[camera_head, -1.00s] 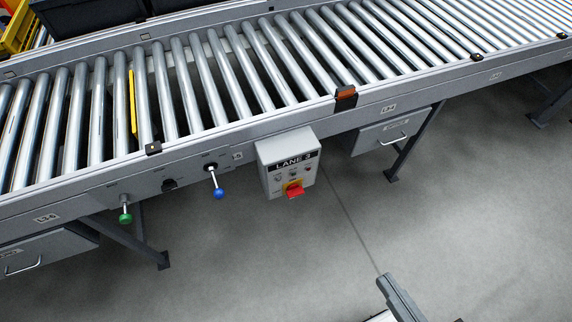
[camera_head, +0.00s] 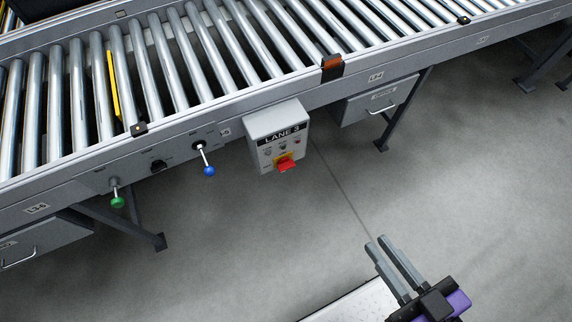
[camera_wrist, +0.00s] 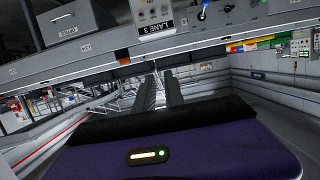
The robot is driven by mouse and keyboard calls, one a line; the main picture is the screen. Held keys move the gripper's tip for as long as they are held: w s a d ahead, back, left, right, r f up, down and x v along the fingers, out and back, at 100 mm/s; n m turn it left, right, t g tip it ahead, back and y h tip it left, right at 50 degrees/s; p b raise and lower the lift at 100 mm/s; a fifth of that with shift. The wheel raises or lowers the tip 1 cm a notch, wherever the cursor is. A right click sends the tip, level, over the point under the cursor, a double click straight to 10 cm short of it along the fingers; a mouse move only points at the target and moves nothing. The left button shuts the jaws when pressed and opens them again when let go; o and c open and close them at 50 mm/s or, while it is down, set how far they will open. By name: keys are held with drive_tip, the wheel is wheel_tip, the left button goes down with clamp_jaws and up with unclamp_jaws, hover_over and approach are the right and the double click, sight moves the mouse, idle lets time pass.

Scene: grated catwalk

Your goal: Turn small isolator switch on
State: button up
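A grey control box (camera_head: 277,137) labelled LANE 3 hangs on the front side of the roller conveyor. Low on its front is a red switch handle (camera_head: 286,165) on a yellow plate, with small buttons above it. I cannot read the handle's on or off marks. In the wrist view the box (camera_wrist: 153,14) shows upside down at the top edge, and its red handle is not visible there. My gripper (camera_head: 377,243) is below and right of the box in the head view, apart from it. Its two fingers (camera_wrist: 161,77) are parallel with a gap between them, holding nothing.
The roller conveyor (camera_head: 190,60) crosses the back. A grey drawer unit (camera_head: 377,102) hangs at right. The floor in front is clear.

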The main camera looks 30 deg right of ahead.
drive_tip(key=o, duration=1.2)
drive_tip(key=w+f+t+b, duration=0.1)
drive_tip(key=w+f+b, duration=0.6)
drive_tip(key=f, duration=0.2)
drive_tip(key=shift+t+b, duration=0.4)
drive_tip(key=t+b, duration=0.1)
drive_tip(key=b, duration=1)
approach(286, 165)
drive_tip(key=w+b, duration=0.1)
drive_tip(key=w, duration=0.7)
drive_tip(key=shift+f, duration=0.25)
drive_tip(key=shift+w, duration=0.15)
drive_tip(key=c, duration=1.4)
